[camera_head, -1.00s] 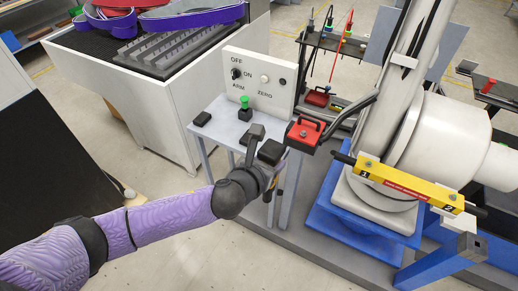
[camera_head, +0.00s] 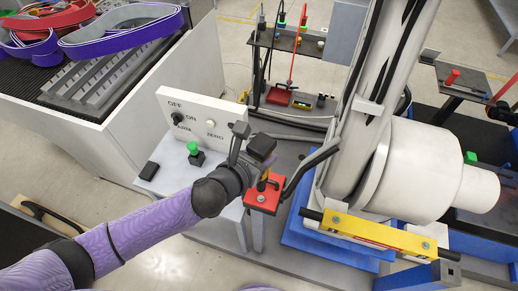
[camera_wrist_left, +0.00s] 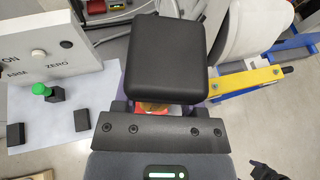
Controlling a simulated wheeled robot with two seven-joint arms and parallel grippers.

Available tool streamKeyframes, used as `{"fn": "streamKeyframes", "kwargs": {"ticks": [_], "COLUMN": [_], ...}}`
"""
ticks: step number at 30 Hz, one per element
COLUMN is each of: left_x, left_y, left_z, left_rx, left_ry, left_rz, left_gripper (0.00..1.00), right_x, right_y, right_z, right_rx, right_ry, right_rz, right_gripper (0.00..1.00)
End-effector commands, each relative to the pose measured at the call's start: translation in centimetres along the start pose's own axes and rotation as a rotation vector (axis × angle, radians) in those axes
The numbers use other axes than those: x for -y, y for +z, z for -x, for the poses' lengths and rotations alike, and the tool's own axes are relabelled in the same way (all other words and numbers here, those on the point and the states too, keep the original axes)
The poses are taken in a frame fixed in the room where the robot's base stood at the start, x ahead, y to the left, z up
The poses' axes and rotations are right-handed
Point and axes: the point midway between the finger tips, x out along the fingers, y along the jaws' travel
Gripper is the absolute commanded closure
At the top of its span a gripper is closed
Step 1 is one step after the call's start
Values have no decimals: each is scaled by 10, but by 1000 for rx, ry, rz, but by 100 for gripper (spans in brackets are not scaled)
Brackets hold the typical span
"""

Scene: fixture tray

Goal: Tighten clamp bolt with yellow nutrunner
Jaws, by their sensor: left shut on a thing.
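My left gripper (camera_head: 244,166) is shut on the yellow nutrunner, whose black square top (camera_head: 262,147) stands up beside the fingers. A strip of its yellow body (camera_head: 263,182) shows below, in front of a red block (camera_head: 263,201). The block has a grey round bolt-like part. Whether the nutrunner touches the block cannot be told. In the left wrist view the black top (camera_wrist_left: 165,58) hides most of the tool and block. A yellow bar (camera_head: 375,231) with bolt-like ends lies across the base of the white casting.
The large white casting (camera_head: 415,170) on a blue base is on the right. A tool rack (camera_head: 300,45) stands behind. Open floor lies at the front.

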Motion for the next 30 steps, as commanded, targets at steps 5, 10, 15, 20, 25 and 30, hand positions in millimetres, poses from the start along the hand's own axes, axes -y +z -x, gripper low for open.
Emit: {"fn": "streamKeyframes", "kwargs": {"ticks": [5, 10, 15, 20, 25, 30], "left_x": [0, 0, 0, 0, 0, 0], "left_y": [2, -13, -30, -45, -55, -60], "left_z": [0, -6, -13, -19, -24, -26], "left_rx": [3, 3, 3, 2, 3, 4], "left_ry": [1, 0, 0, 1, 0, 0], "left_rz": [-1, 0, -1, 1, 1, 0], "left_gripper": [100, 100, 100, 100, 100, 100], "right_x": [0, 0, 0, 1, 1, 1], "right_y": [1, 1, 2, 3, 3, 3], "right_z": [3, -9, -24, -36, -45, -48], "right_rx": [3, 2, 0, -1, -2, -2], "right_ry": [0, 0, 0, 0, 0, 0], "right_rz": [0, 1, 1, 0, 0, 0], "right_gripper": [6, 6, 6, 6, 6, 6]}}
